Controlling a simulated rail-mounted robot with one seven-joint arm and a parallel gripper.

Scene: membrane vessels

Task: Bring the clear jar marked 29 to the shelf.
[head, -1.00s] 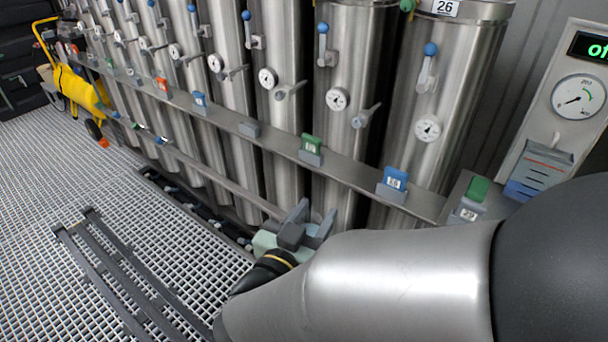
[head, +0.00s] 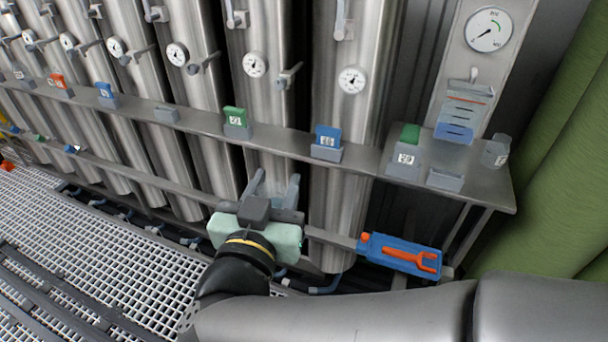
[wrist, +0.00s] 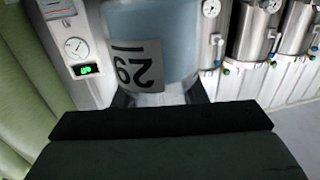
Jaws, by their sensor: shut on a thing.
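The clear jar (wrist: 150,45) marked 29 fills the middle of the wrist view, its white label upside down in that picture. My gripper (wrist: 158,98) is shut on it, a dark finger on each side. In the head view my gripper (head: 274,186) is in front of the steel vessels, below the long metal shelf (head: 285,141). The jar between its fingers is hard to make out there. The shelf widens at its right end (head: 478,172), where a small clear jar (head: 496,151) stands, its label too small to read.
Coloured blocks in grey holders, including a green one (head: 235,116) and a blue one (head: 327,136), line the shelf. A blue tray (head: 385,262) with an orange wrench hangs below, right of my gripper. A grey holder (head: 445,180) at the shelf's right end looks empty. Green padding (head: 555,160) stands at far right.

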